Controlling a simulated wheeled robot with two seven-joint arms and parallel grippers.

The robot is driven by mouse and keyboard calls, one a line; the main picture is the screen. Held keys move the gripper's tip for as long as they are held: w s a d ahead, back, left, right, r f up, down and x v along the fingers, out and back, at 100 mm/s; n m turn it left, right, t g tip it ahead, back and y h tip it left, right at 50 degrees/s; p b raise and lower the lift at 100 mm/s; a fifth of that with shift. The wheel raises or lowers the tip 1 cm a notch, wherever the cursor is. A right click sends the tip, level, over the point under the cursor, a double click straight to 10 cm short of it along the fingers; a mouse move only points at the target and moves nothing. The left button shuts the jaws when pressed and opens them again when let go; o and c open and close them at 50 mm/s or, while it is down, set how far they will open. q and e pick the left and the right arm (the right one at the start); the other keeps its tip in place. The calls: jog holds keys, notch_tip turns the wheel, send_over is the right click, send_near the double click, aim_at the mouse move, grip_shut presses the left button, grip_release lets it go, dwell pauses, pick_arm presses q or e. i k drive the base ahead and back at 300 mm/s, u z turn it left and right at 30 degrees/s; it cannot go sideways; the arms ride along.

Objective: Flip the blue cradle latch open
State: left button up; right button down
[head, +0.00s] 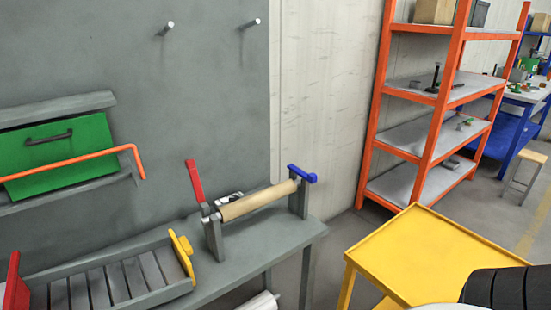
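The blue cradle latch (303,174) sits on top of the right grey post of the cradle (298,200) and lies roughly flat across it, its thicker end to the right. A tan roller (258,201) spans between the cradle's two posts. A red lever (195,181) stands up, tilted slightly left, at the left post (213,238). Neither of my grippers is in view, and nothing touches the latch.
The cradle stands on a grey bench (250,258). A slatted tray (115,282) with yellow and red ends lies to its left. A yellow table (430,250) stands right, an orange shelf (440,110) behind. A green panel (58,155) with an orange bar is on the wall.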

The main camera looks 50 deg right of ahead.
aim_at(312, 177)
jog(key=z, duration=1.65)
jog(key=k, duration=0.5)
jog(key=z, duration=1.1)
jog(key=i, duration=0.8)
jog(key=u, duration=1.7)
